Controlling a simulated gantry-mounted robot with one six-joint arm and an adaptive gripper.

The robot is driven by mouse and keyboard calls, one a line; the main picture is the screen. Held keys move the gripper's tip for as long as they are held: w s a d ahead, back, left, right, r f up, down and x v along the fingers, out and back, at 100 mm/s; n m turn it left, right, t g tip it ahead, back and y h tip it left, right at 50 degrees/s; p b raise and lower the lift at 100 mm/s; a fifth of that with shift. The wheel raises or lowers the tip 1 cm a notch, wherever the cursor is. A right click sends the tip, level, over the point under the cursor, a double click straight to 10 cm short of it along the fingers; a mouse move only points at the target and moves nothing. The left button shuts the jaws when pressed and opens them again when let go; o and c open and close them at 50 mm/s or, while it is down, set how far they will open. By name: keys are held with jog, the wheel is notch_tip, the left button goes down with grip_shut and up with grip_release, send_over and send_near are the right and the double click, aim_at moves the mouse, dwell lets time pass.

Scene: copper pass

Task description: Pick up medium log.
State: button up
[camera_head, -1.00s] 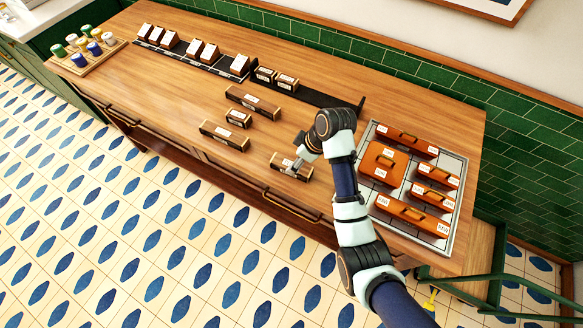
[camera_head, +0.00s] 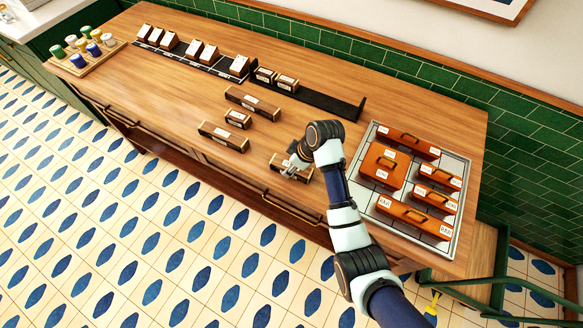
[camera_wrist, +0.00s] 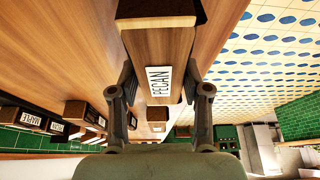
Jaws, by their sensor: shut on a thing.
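In the wrist view the log (camera_wrist: 150,45) lies between the two fingers (camera_wrist: 160,95) and has a white label reading PECAN. My gripper partly hides it in the head view. I cannot tell whether it is clear of the counter. Other logs lie to the left: a long one (camera_head: 252,103), a short one (camera_head: 238,119) and a medium-length one (camera_head: 224,137).
A tray (camera_head: 452,228) with several orange handled blocks is right of my arm. A dark rack (camera_head: 325,100) holding several small blocks runs along the back. A board (camera_head: 87,66) with coloured cups stands far left. The left front counter is clear.

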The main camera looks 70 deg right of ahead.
jog(key=shift+c, duration=0.7)
notch_tip(320, 180, up, 20)
jog(key=p, duration=0.7)
